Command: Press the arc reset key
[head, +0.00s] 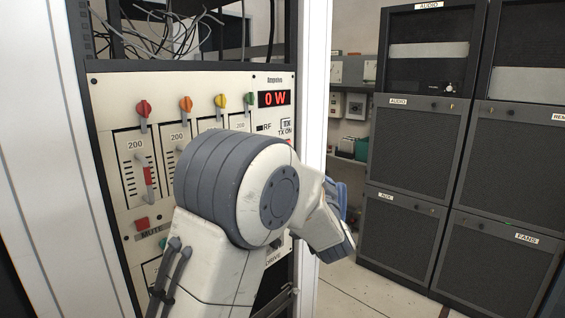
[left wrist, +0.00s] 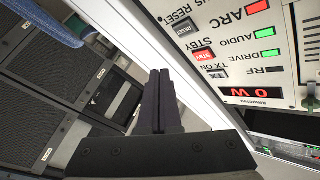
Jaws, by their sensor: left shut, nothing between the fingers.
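In the left wrist view the transmitter panel shows rotated. A small grey key lettered RESET (left wrist: 185,28) sits near the top, with a larger, cut-off RESET label beside it. A red lamp (left wrist: 258,7) by the label ARC is lit. A red STBY key (left wrist: 203,56) and a pale TX ON key (left wrist: 217,75) lie below. My left gripper (left wrist: 160,72) is shut and empty, its tips in front of the white rack edge, left of and below the RESET key, apart from it in the picture. In the head view my left arm hides the lower right panel and this key.
The panel (head: 108,92) carries coloured knobs, sliders and a red 0 W display (head: 274,98). Loose cables (head: 180,28) hang above. A white rack post (head: 313,90) stands at its right edge. Dark racks (head: 412,145) stand farther right, with open floor (head: 350,290) before them.

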